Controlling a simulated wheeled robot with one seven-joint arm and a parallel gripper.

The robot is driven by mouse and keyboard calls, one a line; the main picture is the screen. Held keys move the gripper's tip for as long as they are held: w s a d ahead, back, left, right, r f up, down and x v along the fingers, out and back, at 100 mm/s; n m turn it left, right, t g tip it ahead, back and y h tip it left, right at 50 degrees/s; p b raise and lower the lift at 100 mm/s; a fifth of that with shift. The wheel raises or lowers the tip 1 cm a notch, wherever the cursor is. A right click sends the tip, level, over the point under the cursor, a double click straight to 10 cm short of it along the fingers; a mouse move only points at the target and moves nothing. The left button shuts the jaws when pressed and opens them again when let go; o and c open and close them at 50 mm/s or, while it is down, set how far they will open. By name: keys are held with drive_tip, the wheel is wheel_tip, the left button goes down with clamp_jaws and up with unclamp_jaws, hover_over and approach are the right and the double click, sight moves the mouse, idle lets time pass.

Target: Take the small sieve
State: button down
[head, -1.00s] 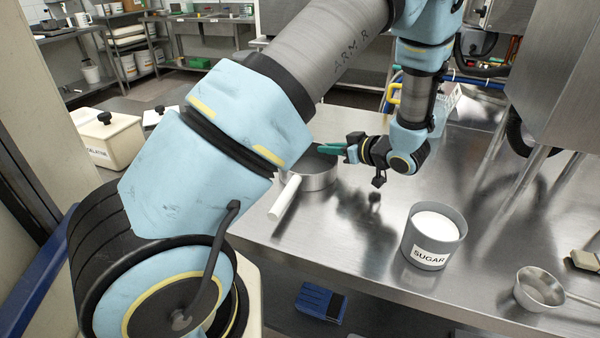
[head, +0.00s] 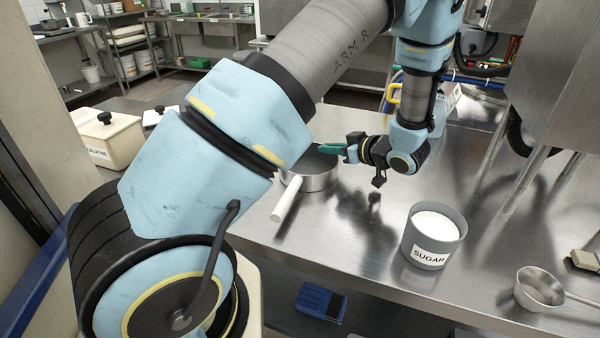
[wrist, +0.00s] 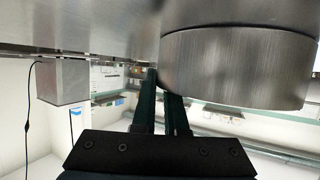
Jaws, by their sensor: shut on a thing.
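A small round metal bowl with a long thin handle (head: 540,288) lies at the lower right of the head view; it may be the small sieve, but I cannot make out any mesh. My gripper (head: 328,149) is far to its left, at a steel pot with a white handle (head: 318,181). Its teal fingers reach over the pot's rim. In the wrist view the fingers (wrist: 158,82) are close together beside a large steel cylinder (wrist: 235,70), which seems to be the pot. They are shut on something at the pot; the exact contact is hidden.
A grey tub of sugar (head: 433,236) stands between my gripper and the handled bowl. A gelatine bin (head: 110,140) is at the left. A steel machine (head: 565,80) on legs stands at the right. The front middle of the steel table (head: 330,245) is clear.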

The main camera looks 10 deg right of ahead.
drive_tip(key=shift+s+f, duration=0.1)
drive_tip(key=shift+f, duration=0.05)
wheel_tip(320, 180, up, 10)
drive_tip(key=shift+r+b, duration=0.1)
drive_tip(key=shift+b, duration=0.85)
idle(1.7)
